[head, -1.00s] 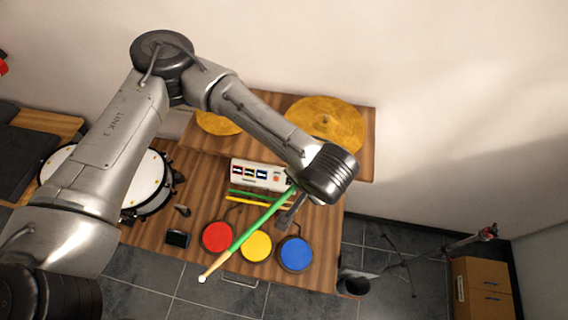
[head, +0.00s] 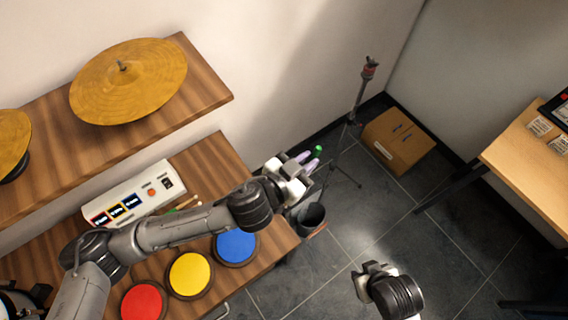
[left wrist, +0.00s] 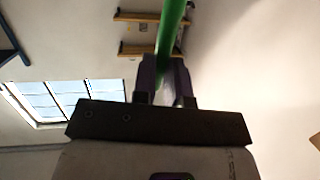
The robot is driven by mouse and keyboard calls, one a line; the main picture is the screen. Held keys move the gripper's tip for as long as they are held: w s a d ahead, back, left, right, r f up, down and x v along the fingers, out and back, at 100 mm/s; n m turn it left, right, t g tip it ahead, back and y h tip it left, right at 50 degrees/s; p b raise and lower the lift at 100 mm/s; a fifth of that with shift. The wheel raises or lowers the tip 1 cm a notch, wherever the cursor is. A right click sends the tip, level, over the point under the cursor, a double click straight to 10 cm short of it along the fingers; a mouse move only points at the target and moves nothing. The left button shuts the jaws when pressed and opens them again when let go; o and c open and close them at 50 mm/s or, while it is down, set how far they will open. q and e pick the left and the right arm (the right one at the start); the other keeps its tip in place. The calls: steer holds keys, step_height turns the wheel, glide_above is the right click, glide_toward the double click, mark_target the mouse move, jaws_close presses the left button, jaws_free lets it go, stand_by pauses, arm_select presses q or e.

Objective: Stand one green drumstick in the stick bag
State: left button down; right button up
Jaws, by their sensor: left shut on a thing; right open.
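My left gripper (head: 304,162) is shut on a green drumstick (head: 318,151), beyond the right end of the table. In the head view only a short green end shows, close to end-on; the rest is hidden or too small to make out. In the left wrist view the green drumstick (left wrist: 170,30) runs between the fingers and out of the top of the picture. A dark, open-topped round container (head: 312,216), which looks like the stick bag, is just below the gripper in the picture. The drumstick appears outside it. My right gripper (head: 372,270) is open and empty, over the floor.
The wooden table (head: 215,150) holds red (head: 144,301), yellow (head: 190,273) and blue (head: 236,246) pads, a white control box (head: 130,192) and more sticks (head: 184,205). A stand (head: 361,90) and cardboard box (head: 397,141) are behind.

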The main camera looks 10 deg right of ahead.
arm_select(q)
steer(key=s+d+f+h+b, duration=0.1)
steer(key=f+b, duration=0.7)
steer(key=f, duration=0.2)
steer(key=d+f+h+b, duration=0.2)
steer(key=f+b, duration=0.6)
steer(key=f, duration=0.3)
steer(key=shift+s+d+m+g, duration=0.2)
steer(key=shift+s+m+g, duration=0.1)
steer(key=shift+s, duration=0.1)
arm_select(e)
step_height(320, 180, down, 18)
steer(key=shift+s+r, duration=0.2)
steer(key=shift+r, duration=0.05)
steer(key=shift+d, duration=0.25)
arm_select(q)
steer(key=c, duration=1.1)
jaws_free()
